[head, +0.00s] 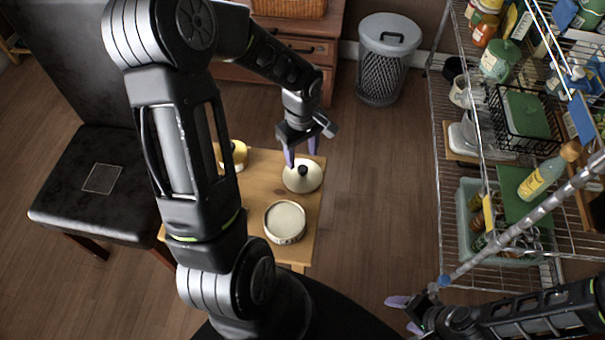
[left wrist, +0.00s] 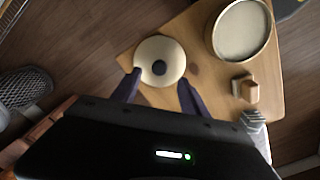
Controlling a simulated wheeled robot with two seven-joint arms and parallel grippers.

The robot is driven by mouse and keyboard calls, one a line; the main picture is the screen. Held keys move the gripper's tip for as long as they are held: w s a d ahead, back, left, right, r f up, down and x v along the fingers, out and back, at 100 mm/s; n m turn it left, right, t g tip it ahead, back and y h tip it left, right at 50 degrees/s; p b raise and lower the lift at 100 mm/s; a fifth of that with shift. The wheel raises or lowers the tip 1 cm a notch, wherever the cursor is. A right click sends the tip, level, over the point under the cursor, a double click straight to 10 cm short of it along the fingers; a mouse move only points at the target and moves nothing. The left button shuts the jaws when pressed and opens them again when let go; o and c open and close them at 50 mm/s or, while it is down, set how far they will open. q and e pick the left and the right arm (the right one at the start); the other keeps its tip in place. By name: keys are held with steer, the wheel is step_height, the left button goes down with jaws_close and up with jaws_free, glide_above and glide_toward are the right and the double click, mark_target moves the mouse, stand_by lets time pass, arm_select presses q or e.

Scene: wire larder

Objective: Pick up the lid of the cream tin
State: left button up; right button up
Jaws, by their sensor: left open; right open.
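The lid (head: 302,177) is a cream disc with a dark round knob, lying on the small wooden table. In the left wrist view the lid (left wrist: 160,61) lies just beyond my fingertips. The cream tin (head: 285,222) stands on the same table, nearer to me, its round top pale. It also shows in the left wrist view (left wrist: 241,30). My left gripper (head: 302,150) is open and empty, above the far side of the lid, fingers pointing down. My right gripper (head: 405,312) is open and empty at the lower right, away from the table.
A yellow container (head: 238,156) stands on the wooden table (head: 262,187), partly hidden by my left arm. A black chair (head: 95,185) stands to the left. A wire shelf (head: 440,150) full of jars and bottles is on the right. A grey bin (head: 386,60) stands behind.

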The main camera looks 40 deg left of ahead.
mark_target(302, 168)
arm_select(q)
step_height(302, 168, down, 5)
steer(key=shift+d+f, duration=0.1)
steer(key=shift+c, duration=0.3)
stand_by(0.4)
jaws_close()
stand_by(0.4)
